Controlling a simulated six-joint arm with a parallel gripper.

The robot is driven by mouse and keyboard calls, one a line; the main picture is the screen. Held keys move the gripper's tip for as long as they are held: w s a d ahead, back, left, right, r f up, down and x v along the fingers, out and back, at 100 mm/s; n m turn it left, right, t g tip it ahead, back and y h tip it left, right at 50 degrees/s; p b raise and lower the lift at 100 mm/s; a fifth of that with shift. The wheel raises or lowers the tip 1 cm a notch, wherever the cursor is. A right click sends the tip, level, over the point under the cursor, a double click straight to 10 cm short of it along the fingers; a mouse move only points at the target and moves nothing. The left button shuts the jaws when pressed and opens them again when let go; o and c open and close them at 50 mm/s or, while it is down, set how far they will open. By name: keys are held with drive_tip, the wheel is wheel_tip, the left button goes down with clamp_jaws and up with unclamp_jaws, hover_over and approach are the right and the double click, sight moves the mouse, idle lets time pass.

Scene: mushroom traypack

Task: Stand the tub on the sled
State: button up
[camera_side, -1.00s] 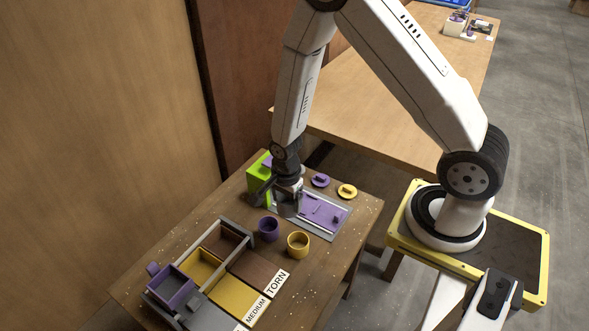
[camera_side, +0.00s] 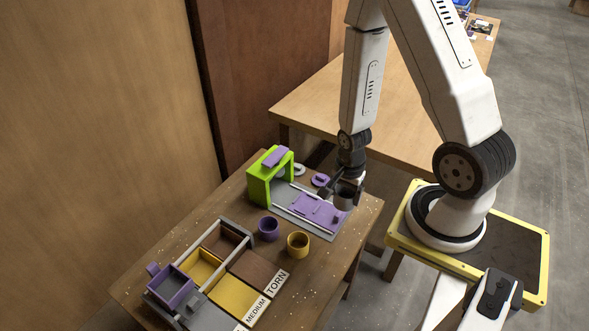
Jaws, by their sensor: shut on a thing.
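My gripper (camera_side: 342,187) is shut on a grey tub (camera_side: 345,199), held upright by the sled's right end. I cannot tell whether the tub touches anything beneath it. The purple sled (camera_side: 318,211) lies flat on a grey railed plate (camera_side: 289,206), in front of the green arch (camera_side: 258,187). The gripper and tub cover part of the sled's right end. A purple tub (camera_side: 268,229) and a yellow tub (camera_side: 298,244) stand on the table in front of the railed plate.
A purple block (camera_side: 275,157) sits on top of the arch. A purple lid (camera_side: 320,180) and a pale lid (camera_side: 299,170) lie behind the plate. A compartmented tray (camera_side: 240,231) and labelled coloured pads (camera_side: 238,296) fill the table's front left. The table's right edge is close to the gripper.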

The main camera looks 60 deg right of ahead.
drive_tip(key=shift+w, duration=0.1)
drive_tip(key=w+d+f, duration=0.1)
drive_tip(key=w+f, duration=0.1)
drive_tip(key=w, duration=0.2)
drive_tip(key=w+d+f, duration=0.1)
drive_tip(key=w+f, duration=0.2)
drive_tip(key=w, duration=0.1)
drive_tip(key=w+d+f, duration=0.1)
drive_tip(key=w+f, duration=0.2)
drive_tip(key=w, duration=0.1)
drive_tip(key=shift+d+f, duration=0.2)
drive_tip(key=shift+d, duration=0.05)
drive_tip(key=shift+w+d+f, duration=0.15)
drive_tip(key=shift+w+f, duration=0.25)
drive_tip(key=shift+f, duration=0.1)
drive_tip(key=shift+w+f, duration=0.25)
drive_tip(key=shift+f, duration=1.6)
drive_tip(key=shift+f, duration=0.1)
